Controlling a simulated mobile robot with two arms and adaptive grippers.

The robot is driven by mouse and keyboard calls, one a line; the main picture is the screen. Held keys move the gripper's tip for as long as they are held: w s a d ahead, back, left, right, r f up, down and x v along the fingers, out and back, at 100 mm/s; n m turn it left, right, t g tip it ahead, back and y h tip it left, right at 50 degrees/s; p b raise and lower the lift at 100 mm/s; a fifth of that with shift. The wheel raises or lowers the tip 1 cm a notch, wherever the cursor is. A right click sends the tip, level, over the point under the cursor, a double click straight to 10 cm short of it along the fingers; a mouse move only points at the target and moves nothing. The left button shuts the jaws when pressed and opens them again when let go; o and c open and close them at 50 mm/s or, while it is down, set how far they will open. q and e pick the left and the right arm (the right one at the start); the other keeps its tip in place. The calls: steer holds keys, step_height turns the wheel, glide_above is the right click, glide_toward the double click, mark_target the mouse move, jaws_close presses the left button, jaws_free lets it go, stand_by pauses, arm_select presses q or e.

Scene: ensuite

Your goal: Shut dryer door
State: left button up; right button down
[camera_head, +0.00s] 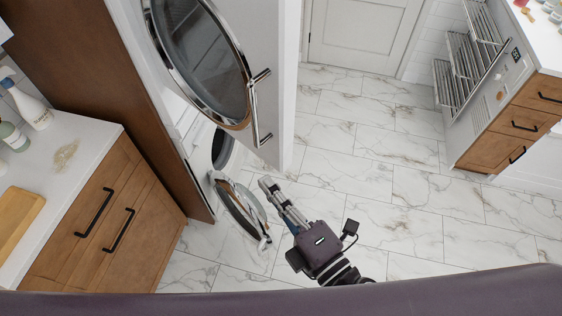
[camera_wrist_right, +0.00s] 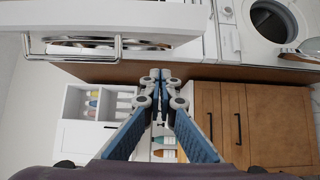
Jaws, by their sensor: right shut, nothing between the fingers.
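Two round glass doors with chrome rims stand open in the head view; I cannot tell for certain which one is the dryer's. The upper door (camera_head: 203,58) is large and close to the camera. The lower door (camera_head: 238,207) hangs open near the floor, below a dark round opening (camera_head: 223,148). A round opening also shows in the right wrist view (camera_wrist_right: 275,22). My right gripper (camera_head: 267,184) is shut and empty, its fingertips just right of the lower door; contact is unclear. Its closed fingers show in the right wrist view (camera_wrist_right: 158,76). My left gripper is out of view.
A chrome handle bar (camera_head: 257,108) sticks out beside the upper door. A wooden cabinet (camera_head: 130,190) with a white counter is at left. A drying rack (camera_head: 472,52) and wooden drawers (camera_head: 515,122) are at right. Marble floor (camera_head: 385,170) is clear between them.

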mark_target(281, 172)
steer(key=shift+w+d+p, duration=0.4)
steer(key=shift+w+d, duration=0.2)
steer(key=shift+w, duration=0.35)
steer(key=shift+w+d+p, duration=0.4)
steer(key=shift+w+d, duration=0.15)
steer(key=shift+w, duration=0.35)
